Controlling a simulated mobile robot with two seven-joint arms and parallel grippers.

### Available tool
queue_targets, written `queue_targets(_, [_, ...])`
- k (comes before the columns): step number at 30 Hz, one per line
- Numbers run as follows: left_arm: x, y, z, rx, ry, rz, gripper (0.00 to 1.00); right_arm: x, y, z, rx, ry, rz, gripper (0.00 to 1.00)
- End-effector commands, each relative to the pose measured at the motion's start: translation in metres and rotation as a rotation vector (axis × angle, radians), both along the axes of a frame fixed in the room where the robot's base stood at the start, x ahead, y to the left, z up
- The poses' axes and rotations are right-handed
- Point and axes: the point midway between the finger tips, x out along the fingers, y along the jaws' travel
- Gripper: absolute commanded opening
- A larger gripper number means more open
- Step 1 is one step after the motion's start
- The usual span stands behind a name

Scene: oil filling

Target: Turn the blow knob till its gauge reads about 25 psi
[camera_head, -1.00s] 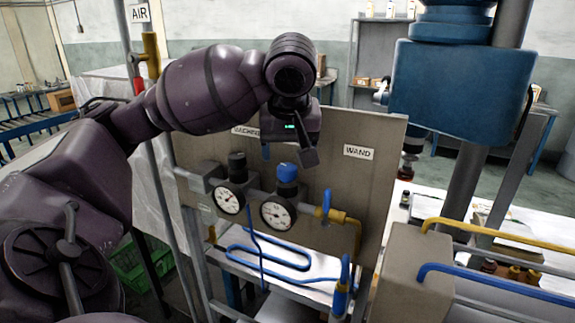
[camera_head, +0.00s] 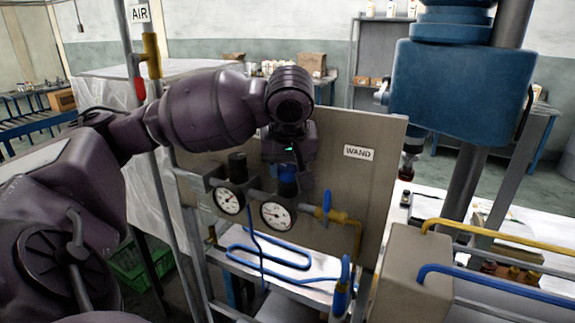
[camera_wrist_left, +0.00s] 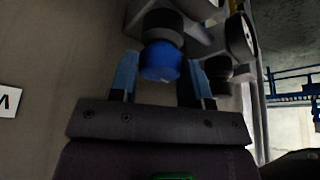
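A blue knob (camera_head: 286,172) tops the regulator above the right-hand gauge (camera_head: 278,215) on the panel. I see no label reading "blow". The gauge has a white dial; its needle is too small to read. My left gripper (camera_head: 288,174) is at the blue knob and partly hides it in the head view. My right gripper is not in view.
A black knob (camera_head: 237,166) and a second gauge (camera_head: 229,201) are close on the left. A blue valve handle (camera_head: 326,203) and yellow pipe are on the right. The panel (camera_head: 345,190) stands right behind. A grey box (camera_head: 408,270) with pipes is at front right.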

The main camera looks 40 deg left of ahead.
Motion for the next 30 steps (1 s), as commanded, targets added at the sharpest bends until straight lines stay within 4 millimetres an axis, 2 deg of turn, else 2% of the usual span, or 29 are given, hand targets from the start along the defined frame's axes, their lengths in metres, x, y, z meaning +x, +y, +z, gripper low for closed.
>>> queue_targets(14, [-0.0009, 0.0010, 0.0002, 0.002, 0.001, -0.088, 0.20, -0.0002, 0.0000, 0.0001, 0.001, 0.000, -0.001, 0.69])
queue_targets(30, [-0.0022, 0.0039, 0.0003, 0.002, 0.001, -0.553, 0.20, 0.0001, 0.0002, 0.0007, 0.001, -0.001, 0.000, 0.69])
